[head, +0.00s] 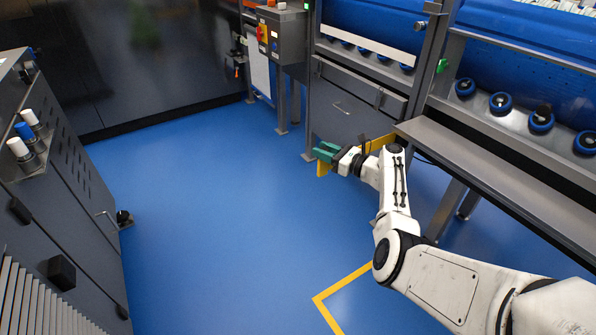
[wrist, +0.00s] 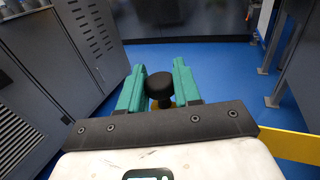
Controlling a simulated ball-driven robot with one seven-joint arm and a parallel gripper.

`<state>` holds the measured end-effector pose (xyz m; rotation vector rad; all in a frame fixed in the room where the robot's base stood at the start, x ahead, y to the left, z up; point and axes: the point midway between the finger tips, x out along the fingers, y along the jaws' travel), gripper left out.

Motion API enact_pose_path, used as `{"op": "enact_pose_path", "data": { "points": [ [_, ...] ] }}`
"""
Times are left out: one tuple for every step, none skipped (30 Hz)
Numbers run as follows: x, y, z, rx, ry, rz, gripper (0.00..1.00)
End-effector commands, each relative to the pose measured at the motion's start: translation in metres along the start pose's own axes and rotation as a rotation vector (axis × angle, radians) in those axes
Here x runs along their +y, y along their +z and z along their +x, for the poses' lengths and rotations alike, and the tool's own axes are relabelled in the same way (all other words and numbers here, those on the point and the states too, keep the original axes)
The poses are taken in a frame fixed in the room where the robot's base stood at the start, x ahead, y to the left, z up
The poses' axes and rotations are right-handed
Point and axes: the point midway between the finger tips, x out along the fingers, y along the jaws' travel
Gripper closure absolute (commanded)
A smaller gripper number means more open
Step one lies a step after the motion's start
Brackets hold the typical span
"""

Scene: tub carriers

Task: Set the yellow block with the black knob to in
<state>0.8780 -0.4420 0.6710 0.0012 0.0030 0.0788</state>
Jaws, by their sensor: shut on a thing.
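My gripper (head: 324,152) has green fingers and is low beside the grey machine frame. In the wrist view its two fingers (wrist: 158,78) stand on either side of a round black knob (wrist: 159,86), and the gripper is shut on it. The yellow block shows as a small yellow part (head: 323,169) just below the fingers in the head view. In the wrist view only slivers of yellow show under the knob. The rest of the block is hidden by my gripper.
A yellow bar (head: 378,143) runs behind my wrist to the machine; it also shows in the wrist view (wrist: 292,146). A grey ledge (head: 500,190) and blue rollers are at right. A grey cabinet (head: 70,210) stands at left. Blue floor (head: 220,210) between is clear.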

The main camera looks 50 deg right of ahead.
Motion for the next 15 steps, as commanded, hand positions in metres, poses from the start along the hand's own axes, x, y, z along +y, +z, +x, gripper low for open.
{"op": "enact_pose_path", "data": {
  "points": [
    [-0.015, 0.001, -0.003, -0.014, -0.004, -0.008, 1.0],
    [-0.021, 0.001, -0.006, -0.014, -0.004, -0.008, 1.0],
    [-0.029, 0.002, -0.009, -0.014, -0.003, -0.007, 1.0],
    [-0.035, 0.002, -0.011, -0.014, -0.004, -0.007, 1.0],
    [-0.039, 0.002, -0.013, -0.013, -0.002, -0.007, 1.0],
    [-0.045, 0.003, -0.016, -0.013, -0.002, -0.007, 1.0],
    [-0.05, 0.003, -0.018, -0.012, -0.003, -0.006, 1.0],
    [-0.053, 0.003, -0.019, -0.013, -0.002, -0.006, 1.0],
    [-0.058, 0.004, -0.021, -0.013, -0.001, -0.006, 1.0],
    [-0.061, 0.004, -0.022, -0.013, -0.001, -0.006, 1.0],
    [-0.063, 0.005, -0.023, -0.013, -0.001, -0.006, 1.0],
    [-0.066, 0.005, -0.024, -0.012, -0.001, -0.006, 1.0],
    [-0.068, 0.006, -0.025, -0.012, -0.001, -0.006, 1.0],
    [-0.07, 0.006, -0.025, -0.012, -0.001, -0.006, 1.0],
    [-0.071, 0.007, -0.026, -0.011, -0.001, -0.006, 1.0]
  ]
}}
